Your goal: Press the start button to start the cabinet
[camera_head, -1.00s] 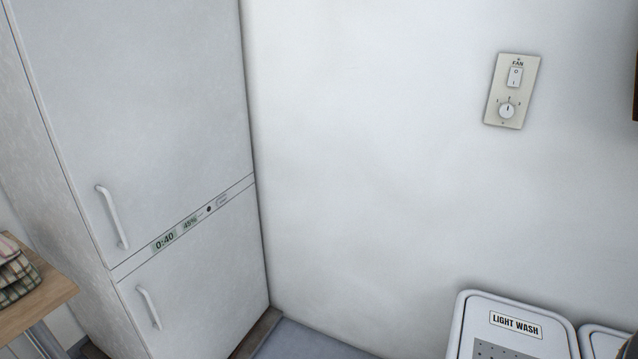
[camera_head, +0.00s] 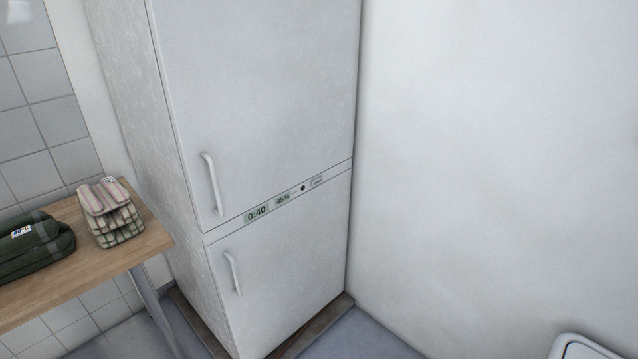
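The white cabinet (camera_head: 270,100) stands upright against the wall, with an upper and a lower door, both shut. A control strip runs between the doors. It has a display reading 0:40 (camera_head: 257,214), a smaller display that seems to read 45% (camera_head: 283,200), a round black spot (camera_head: 303,188) and a small outlined button-like mark (camera_head: 317,182) at its right end. The lettering on that mark is too small to read. Neither of my grippers is in view.
A wooden table (camera_head: 150,238) stands left of the cabinet, bearing folded checked cloths (camera_head: 112,222) and a dark green folded bundle (camera_head: 35,250). A white bin lid (camera_head: 582,348) shows at the bottom right. Grey floor (camera_head: 375,335) lies before the cabinet.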

